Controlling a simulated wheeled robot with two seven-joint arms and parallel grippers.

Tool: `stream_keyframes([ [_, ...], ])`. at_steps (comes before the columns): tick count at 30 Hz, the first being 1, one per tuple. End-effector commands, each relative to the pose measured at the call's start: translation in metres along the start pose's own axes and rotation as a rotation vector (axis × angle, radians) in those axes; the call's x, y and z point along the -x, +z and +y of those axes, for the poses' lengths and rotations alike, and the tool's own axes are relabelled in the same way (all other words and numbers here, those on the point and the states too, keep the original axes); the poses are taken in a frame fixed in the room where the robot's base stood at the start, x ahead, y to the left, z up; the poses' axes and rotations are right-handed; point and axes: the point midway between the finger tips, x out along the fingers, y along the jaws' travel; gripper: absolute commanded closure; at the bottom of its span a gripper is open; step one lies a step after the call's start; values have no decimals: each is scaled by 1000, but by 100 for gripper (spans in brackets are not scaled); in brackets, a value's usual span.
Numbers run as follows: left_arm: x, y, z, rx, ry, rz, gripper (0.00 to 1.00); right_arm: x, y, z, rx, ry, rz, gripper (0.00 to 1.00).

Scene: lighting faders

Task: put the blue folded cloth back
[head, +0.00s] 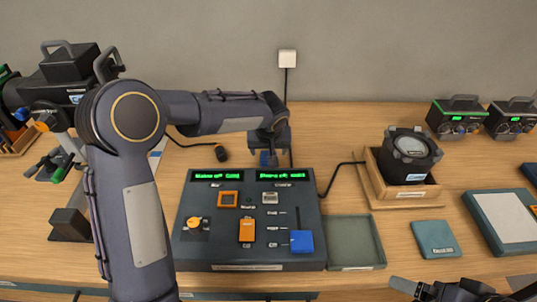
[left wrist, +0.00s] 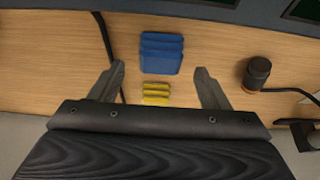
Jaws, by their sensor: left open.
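The blue folded cloth (left wrist: 161,53) lies on the wooden table in the left wrist view, with several stacked layers showing. A small patch of blue, likely the cloth, shows behind the console in the head view (head: 267,158), mostly hidden by my left gripper (head: 276,146). In the left wrist view my left gripper (left wrist: 160,69) is open and empty, its fingers spread wide on either side of the cloth's near edge. A smaller yellow folded stack (left wrist: 156,93) shows between the fingers. Part of my right gripper (head: 445,290) shows at the bottom right; its jaws are unclear.
The console (head: 250,262) with lit displays, orange buttons and a blue block (head: 301,241) stands in front. A shallow green tray (head: 355,242) adjoins it. A black lamp (head: 405,158) sits in a wooden holder at right. A teal square (head: 435,239) lies nearby. Cables cross the table.

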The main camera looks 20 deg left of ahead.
Motion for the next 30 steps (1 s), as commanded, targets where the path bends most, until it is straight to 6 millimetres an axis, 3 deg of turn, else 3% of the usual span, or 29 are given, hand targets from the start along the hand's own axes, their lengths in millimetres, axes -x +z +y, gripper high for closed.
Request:
stream_keyframes([
  [3, 28, 0, 1, 0, 3, 5, 30, -2, 1, 1, 0, 0, 0, 0],
  [9, 64, 0, 0, 1, 1, 2, 30, -3, 2, 1, 0, 0, 0, 0],
  [20, 84, 2, -4, -1, 3, -2, 30, -3, 2, 2, 0, 0, 0, 0],
  [25, 108, 22, -37, -10, 32, -21, 30, -3, 2, 2, 0, 0, 0, 0],
  [30, 143, 73, -88, -28, 107, -52, 30, -3, 2, 2, 0, 0, 0, 0],
])
